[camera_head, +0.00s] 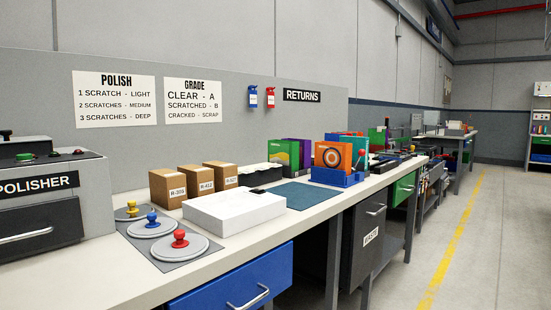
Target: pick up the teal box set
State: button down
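A small upright teal case (362,146) shows at the right of a group of cases on the long bench. It stands partly hidden behind an orange case with a round target design (332,157), so only its right part shows. I cannot tell whether it is the teal box set. The orange case sits in a blue holder (336,178). A green case (281,154) and a purple case (298,149) stand to their left. My gripper is not in view.
A flat dark teal mat (293,194) lies in front of the cases. A white box (234,210), brown cartons (179,185) labelled with numbers, and a polisher (48,197) stand farther left. A blue drawer (235,285) is below the bench. The floor at right is clear.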

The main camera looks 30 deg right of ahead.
aim_at(358, 142)
jog(key=u, duration=1.1)
jog(key=k, duration=1.3)
jog(key=z, duration=2.05)
jog(key=i, duration=0.9)
jog(key=z, duration=0.6)
jog(key=i, duration=0.95)
jog(key=u, duration=0.5)
jog(key=i, duration=0.75)
jog(key=u, duration=0.45)
